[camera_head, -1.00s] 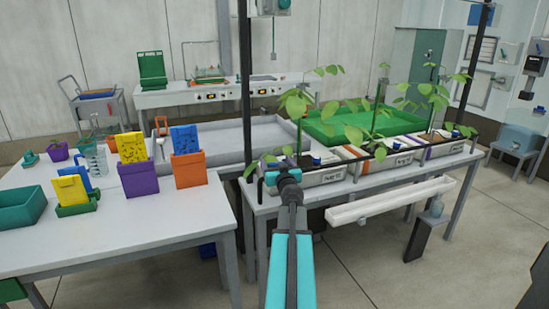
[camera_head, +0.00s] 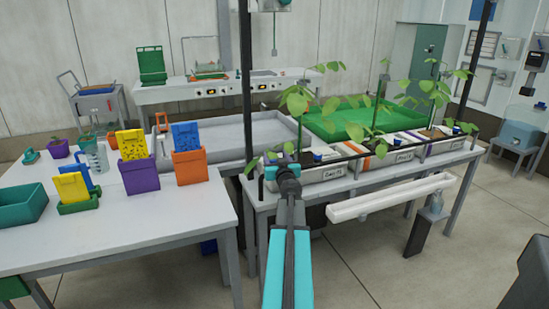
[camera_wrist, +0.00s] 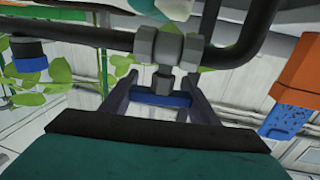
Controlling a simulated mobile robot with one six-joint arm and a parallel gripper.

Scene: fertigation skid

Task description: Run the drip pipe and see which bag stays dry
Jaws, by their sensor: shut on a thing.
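My gripper (camera_head: 287,174) is at the near left end of the row of grow bags. In the wrist view its jaws (camera_wrist: 164,97) are shut on a small blue handle (camera_wrist: 162,101) below a grey valve fitting (camera_wrist: 171,46). The fitting sits on the black drip pipe (camera_wrist: 117,42). In the head view the drip pipe (camera_head: 352,157) runs above the front of the pale, labelled grow bags (camera_head: 326,173). Leafy plants (camera_head: 378,105) rise from the bags. I cannot tell from these views which bag is wet or dry.
The left table (camera_head: 125,235) holds coloured containers and cards. A grey tray (camera_head: 225,136) and a green tray (camera_head: 345,112) lie behind.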

